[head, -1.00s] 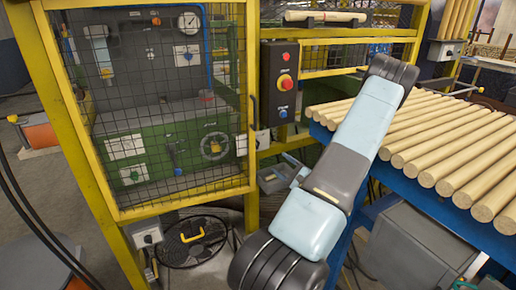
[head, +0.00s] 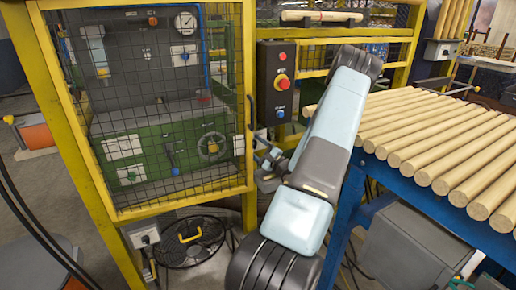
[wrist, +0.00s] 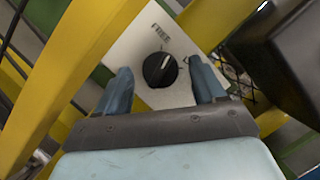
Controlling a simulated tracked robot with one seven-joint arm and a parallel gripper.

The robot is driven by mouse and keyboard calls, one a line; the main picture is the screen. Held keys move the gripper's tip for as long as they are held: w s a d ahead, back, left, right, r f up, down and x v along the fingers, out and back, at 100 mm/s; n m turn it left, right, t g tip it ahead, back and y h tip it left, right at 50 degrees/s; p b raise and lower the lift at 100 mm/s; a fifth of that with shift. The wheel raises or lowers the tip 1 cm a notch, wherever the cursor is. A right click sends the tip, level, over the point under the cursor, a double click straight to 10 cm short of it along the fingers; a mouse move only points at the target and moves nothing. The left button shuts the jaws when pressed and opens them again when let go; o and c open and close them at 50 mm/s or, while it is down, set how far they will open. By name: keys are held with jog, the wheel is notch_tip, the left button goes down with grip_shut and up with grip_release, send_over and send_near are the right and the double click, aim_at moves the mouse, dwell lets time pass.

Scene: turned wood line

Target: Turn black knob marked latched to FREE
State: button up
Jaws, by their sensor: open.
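The black knob (wrist: 160,69) sits on a white plate (wrist: 150,40) in the wrist view. The word FREE is printed on the plate above the knob. A pale pointer line on the knob points up and slightly right in this tilted view. No second label is readable. My gripper (wrist: 160,64) is open, with one blue-grey finger on each side of the knob and a visible gap to it on both sides. In the head view my gripper (head: 268,160) is small beside the yellow post, and the knob cannot be made out there.
A yellow mesh guard door (head: 150,110) stands left of the plate. A black box with red and blue buttons (head: 279,84) is above my gripper. A blue table with wooden rods (head: 430,140) is to the right.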

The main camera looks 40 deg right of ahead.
jog(key=c, duration=1.1)
jog(key=shift+o, duration=0.3)
jog(key=shift+d, duration=0.35)
jog(key=shift+a, duration=0.25)
jog(key=shift+w+a+n+g+y, duration=0.1)
jog(key=shift+n+g+y, duration=0.2)
jog(key=shift+n, duration=0.4)
jog(key=shift+a+r+n+g+y, duration=0.15)
jog(key=shift+n+g, duration=0.25)
jog(key=shift+n, duration=0.75)
jog(key=shift+d+n+g+y, duration=0.15)
jog(key=shift+n+g, duration=0.25)
jog(key=shift+n, duration=0.75)
jog(key=shift+a, duration=0.1)
